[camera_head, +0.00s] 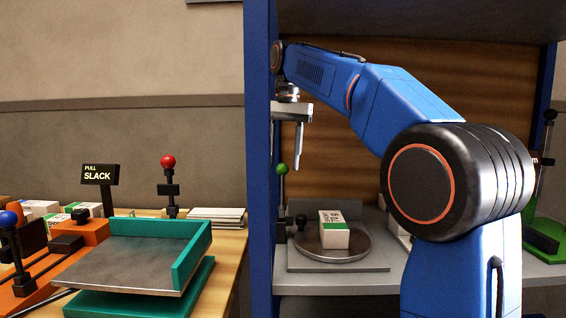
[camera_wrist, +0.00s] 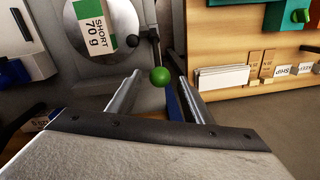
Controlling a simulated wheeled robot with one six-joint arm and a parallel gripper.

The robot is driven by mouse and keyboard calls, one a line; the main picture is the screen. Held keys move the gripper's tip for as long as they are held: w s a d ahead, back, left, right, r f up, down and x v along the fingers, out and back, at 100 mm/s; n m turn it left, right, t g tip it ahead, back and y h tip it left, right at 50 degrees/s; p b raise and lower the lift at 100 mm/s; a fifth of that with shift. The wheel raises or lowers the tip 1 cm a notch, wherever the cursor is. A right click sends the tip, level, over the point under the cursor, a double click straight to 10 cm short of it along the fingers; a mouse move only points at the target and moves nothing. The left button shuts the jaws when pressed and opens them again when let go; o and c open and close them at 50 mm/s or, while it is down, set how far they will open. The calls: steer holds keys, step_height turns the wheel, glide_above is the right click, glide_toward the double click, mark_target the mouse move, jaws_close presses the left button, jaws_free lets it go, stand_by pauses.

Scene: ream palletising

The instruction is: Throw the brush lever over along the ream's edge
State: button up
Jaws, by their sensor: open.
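A lever with a green ball knob (camera_head: 282,169) stands upright on the shelf, left of the ream; it looks like the brush lever. The white and green ream (camera_head: 334,233) lies on a round metal plate (camera_head: 355,254). My gripper (camera_head: 288,148) points down, open and empty, just above the green knob. In the wrist view the green knob (camera_wrist: 160,75) appears between the tips of my two fingers (camera_wrist: 158,82); I cannot tell whether they reach down around it. The ream (camera_wrist: 91,28) shows there at the upper left, marked SHORT 70 g.
A blue post (camera_head: 260,160) stands close left of my gripper. Left of it, a wooden bench holds a teal-edged tray (camera_head: 140,262), a red-knobbed lever (camera_head: 169,175), a blue-knobbed lever (camera_head: 10,225) and a SLACK sign (camera_head: 98,175). A green stand (camera_head: 545,235) is at the far right.

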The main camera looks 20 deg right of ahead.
steer(key=shift+f, duration=0.65)
jaws_close()
